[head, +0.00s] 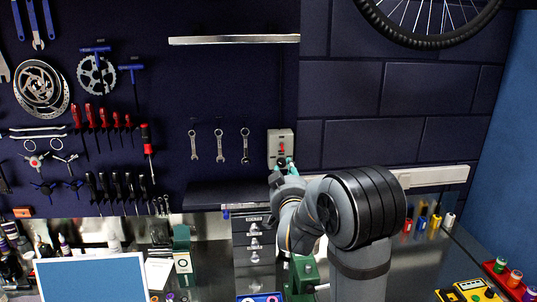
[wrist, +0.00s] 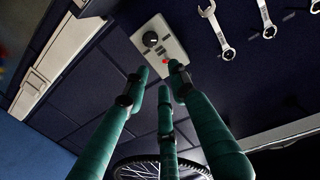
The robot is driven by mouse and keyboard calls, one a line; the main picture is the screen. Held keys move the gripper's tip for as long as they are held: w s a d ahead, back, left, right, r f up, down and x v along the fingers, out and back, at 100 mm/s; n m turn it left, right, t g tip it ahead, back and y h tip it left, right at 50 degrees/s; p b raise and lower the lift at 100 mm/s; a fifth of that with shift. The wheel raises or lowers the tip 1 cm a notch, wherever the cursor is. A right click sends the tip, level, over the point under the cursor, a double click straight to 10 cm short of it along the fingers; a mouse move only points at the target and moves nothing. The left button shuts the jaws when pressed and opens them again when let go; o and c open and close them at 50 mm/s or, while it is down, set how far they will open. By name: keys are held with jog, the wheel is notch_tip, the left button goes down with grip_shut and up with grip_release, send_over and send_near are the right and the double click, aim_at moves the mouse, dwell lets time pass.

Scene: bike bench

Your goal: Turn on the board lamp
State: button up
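The lamp bar (head: 234,40), a long pale strip, is high on the dark tool board; I cannot tell whether it is lit. A light grey switch box (head: 281,146) is on the wall below and right of it. In the wrist view, the box (wrist: 177,48) has a black knob (wrist: 151,39) and a small red-tipped switch (wrist: 166,62). My gripper (head: 286,165) is just in front of the box's lower part. In the wrist view, its teal fingers (wrist: 160,76) are apart and empty. One fingertip is close beside the red tip; I cannot tell if they touch.
Three wrenches (head: 219,146) hang left of the box. A dark shelf (head: 228,194) and drawer unit (head: 254,240) are below. A bicycle wheel (head: 430,15) hangs at upper right. A pale rail (head: 437,176) runs along the wall.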

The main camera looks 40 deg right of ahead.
aim_at(283, 151)
jog(key=shift+n, duration=0.4)
jog(key=p+x, duration=0.2)
jog(key=x, duration=0.1)
jog(key=r+p+x, duration=0.1)
jog(key=p+x, duration=0.1)
jog(key=x, duration=0.1)
jog(key=p+x, duration=0.2)
jog(key=x, duration=0.1)
jog(key=shift+w+d+r, duration=0.2)
jog(key=shift+w+r, duration=0.1)
jog(key=shift+r, duration=0.05)
jog(key=shift+w+d+f, duration=0.15)
jog(key=shift+w+d, duration=0.05)
jog(key=shift+w, duration=0.1)
jog(key=shift+c, duration=1.3)
jog(key=c, duration=0.3)
jog(key=shift+f, duration=0.1)
grip_shut()
